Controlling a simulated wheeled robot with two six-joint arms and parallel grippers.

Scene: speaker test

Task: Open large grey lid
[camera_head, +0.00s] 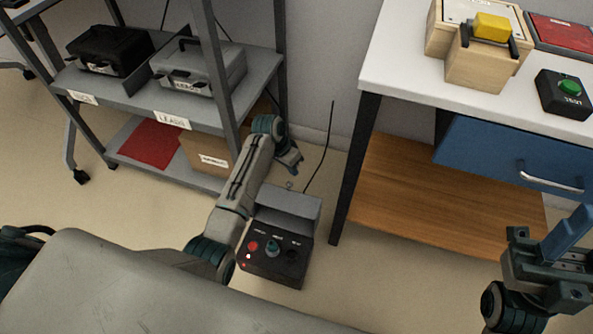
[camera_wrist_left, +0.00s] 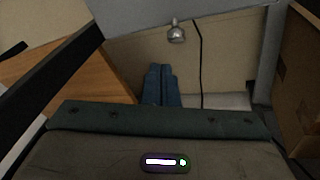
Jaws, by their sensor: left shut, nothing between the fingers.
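A large grey lid (camera_head: 288,205) sits at the back of a black control box (camera_head: 275,258), right of my left forearm in the head view. Its grey panel (camera_wrist_left: 190,18) crosses the top of the left wrist view, with a round metal knob (camera_wrist_left: 177,34) at its edge. My left gripper (camera_head: 293,162) is just beyond the lid's far edge; its blue fingers (camera_wrist_left: 160,80) are shut and empty, apart from the knob. I cannot tell the lid's exact angle. My right gripper (camera_head: 570,234) is at the lower right, far from the lid; its finger gap is unclear.
A metal shelf (camera_head: 130,97) at the left holds a black case (camera_head: 110,48), a grey case (camera_head: 200,65) and a cardboard box (camera_head: 205,152). A white table (camera_head: 415,65) stands at the right, with a blue drawer (camera_head: 510,155) and a wooden lower shelf (camera_head: 420,200). A black cable hangs behind the lid.

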